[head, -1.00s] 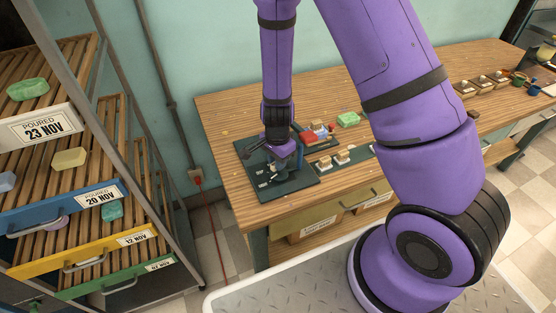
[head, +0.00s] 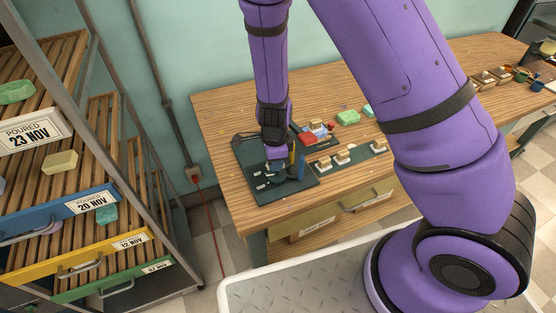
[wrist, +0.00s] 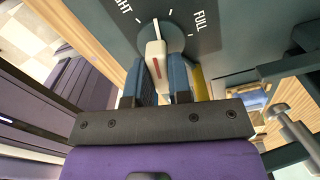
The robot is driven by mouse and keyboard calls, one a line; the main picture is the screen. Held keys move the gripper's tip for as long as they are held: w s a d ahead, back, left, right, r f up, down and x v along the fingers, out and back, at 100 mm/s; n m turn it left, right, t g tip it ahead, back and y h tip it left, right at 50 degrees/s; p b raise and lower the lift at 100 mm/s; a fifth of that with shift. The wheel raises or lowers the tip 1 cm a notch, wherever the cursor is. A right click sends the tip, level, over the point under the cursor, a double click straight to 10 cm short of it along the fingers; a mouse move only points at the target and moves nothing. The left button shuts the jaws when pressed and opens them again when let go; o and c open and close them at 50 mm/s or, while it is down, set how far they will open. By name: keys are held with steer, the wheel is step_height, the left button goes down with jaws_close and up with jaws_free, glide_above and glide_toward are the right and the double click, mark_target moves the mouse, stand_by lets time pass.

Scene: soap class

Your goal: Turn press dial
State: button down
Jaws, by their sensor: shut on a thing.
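The press dial (wrist: 156,62) shows at the top middle of the wrist view, a pale bar-shaped knob with a red stripe on a round grey disc. Its white pointer line is toward the ticks between the word ending in "GHT" and "FULL" on the dark panel (wrist: 100,35). My gripper (wrist: 163,75) has its two blue-grey fingers on either side of the knob and is shut on it. In the head view my gripper (head: 276,160) is down at the dark press (head: 298,165) on the bench. The dial is hidden there.
The press stands on a dark mat (head: 250,185) at the left end of the wooden bench (head: 225,110). Stamps, a red item (head: 308,139) and green soap (head: 347,117) lie to its right. A curing rack (head: 75,215) stands at the left.

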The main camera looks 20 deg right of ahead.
steer(key=m, duration=0.4)
steer(key=shift+w+m, duration=0.15)
steer(key=shift+m, duration=0.55)
steer(key=c, duration=1)
jaws_free()
steer(key=shift+c, duration=0.2)
step_height(320, 180, up, 9)
steer(key=shift+r, duration=0.9)
